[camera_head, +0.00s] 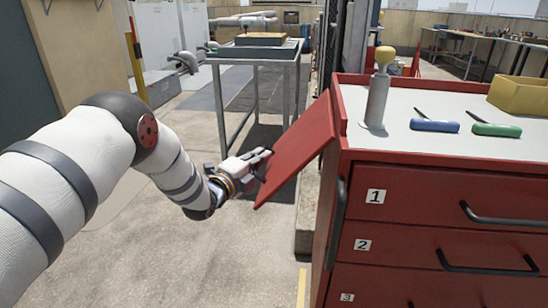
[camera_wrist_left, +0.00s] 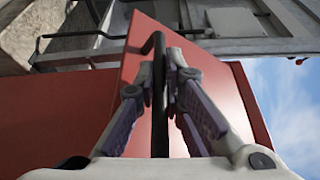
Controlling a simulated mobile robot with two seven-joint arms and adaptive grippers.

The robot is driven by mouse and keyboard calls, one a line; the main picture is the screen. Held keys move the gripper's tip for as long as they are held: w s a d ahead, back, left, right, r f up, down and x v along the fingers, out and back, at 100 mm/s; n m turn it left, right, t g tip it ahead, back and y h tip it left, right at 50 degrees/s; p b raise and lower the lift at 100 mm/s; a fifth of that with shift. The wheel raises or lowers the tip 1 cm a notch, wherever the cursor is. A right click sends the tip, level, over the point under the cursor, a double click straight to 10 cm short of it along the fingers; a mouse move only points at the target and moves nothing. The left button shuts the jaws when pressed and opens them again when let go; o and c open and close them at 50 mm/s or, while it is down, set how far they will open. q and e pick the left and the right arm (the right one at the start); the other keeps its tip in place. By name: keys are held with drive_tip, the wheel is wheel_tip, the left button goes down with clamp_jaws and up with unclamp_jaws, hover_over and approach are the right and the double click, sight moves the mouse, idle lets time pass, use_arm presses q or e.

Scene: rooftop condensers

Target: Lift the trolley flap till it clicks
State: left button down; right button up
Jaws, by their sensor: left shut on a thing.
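The red trolley (camera_head: 400,188) stands at the right with numbered drawers. Its red flap (camera_head: 300,148) joins the trolley's left top edge and slopes down to the left, partway between hanging and level. My left gripper (camera_head: 263,160) is at the flap's outer, lower part. In the left wrist view my left gripper (camera_wrist_left: 160,72) is shut on a black bar handle (camera_wrist_left: 159,125) that stands out from the red flap (camera_wrist_left: 215,95). The flap's support underneath is hidden. My right gripper is not in view.
A grey metal table (camera_head: 252,55) stands behind the flap. The floor left of the flap is clear.

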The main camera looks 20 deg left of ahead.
use_arm(q)
drive_tip(key=a+r+m+g+y+p, duration=0.1)
drive_tip(key=r+m+p, duration=0.3)
drive_tip(key=r, duration=0.5)
drive_tip(key=s+a+r+m+g+y+p, duration=0.1)
drive_tip(key=a+r+m+g+p, duration=0.1)
drive_tip(key=r+p, duration=0.5)
drive_tip(key=shift+s+a+r+m+y, duration=0.2)
drive_tip(key=shift+a+r+m+y, duration=0.1)
drive_tip(key=shift+a+r+m, duration=0.85)
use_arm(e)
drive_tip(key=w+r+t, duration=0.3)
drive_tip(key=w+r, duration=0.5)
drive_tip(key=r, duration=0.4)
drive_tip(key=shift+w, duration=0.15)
use_arm(q)
drive_tip(key=shift+d+r+n, duration=0.15)
drive_tip(key=shift+d+n, duration=0.05)
drive_tip(key=shift+n, duration=0.05)
drive_tip(key=c, duration=1.7)
unclamp_jaws()
drive_tip(key=shift+s, duration=0.1)
